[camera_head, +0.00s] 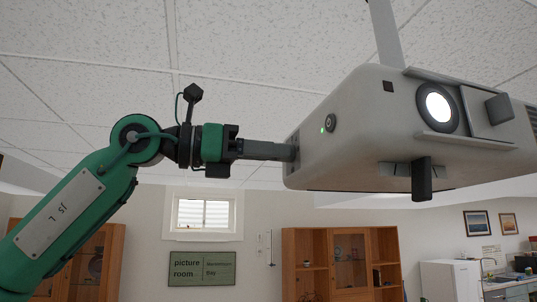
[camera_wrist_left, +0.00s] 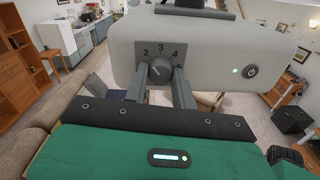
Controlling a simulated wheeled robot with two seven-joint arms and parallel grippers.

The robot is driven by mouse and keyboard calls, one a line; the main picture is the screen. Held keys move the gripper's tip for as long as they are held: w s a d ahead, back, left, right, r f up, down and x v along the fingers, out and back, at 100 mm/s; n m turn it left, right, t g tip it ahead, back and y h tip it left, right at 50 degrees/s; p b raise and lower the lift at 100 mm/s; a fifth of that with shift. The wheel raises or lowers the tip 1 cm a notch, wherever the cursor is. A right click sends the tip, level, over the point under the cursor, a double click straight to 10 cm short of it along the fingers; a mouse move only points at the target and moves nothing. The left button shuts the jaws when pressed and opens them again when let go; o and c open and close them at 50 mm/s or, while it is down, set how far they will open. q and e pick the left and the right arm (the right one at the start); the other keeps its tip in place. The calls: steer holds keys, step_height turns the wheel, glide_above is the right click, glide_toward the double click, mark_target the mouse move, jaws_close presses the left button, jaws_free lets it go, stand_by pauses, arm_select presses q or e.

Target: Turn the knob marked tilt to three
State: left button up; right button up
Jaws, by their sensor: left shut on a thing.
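A pale grey projector (camera_head: 345,110) hangs from the ceiling at the right of the head view. Its side also fills the top of the wrist view (camera_wrist_left: 215,45). There, a round grey knob (camera_wrist_left: 160,68) sits on a dark dial plate (camera_wrist_left: 150,46) with 2, 3 and 4 readable above it. The fingers partly cover the lower dial. A small light mark shows on the knob's left part, but its exact aim is unclear. My left gripper (camera_head: 290,152) reaches the projector's side, its fingers shut on the knob. The right gripper is out of view.
A power button (camera_head: 330,123) with a green light is on the projector's corner near my fingers. A lit lens (camera_head: 437,108) faces out, and a dark part (camera_head: 421,178) hangs below. Wooden cabinets (camera_head: 340,262) stand by the far wall.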

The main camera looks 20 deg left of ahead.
arm_select(q)
steer(key=shift+r+m, duration=0.1)
steer(key=shift+m, duration=3.5)
steer(key=o, duration=1)
steer(key=b+v, duration=0.5)
steer(key=v, duration=0.9)
steer(key=shift+w, duration=0.1)
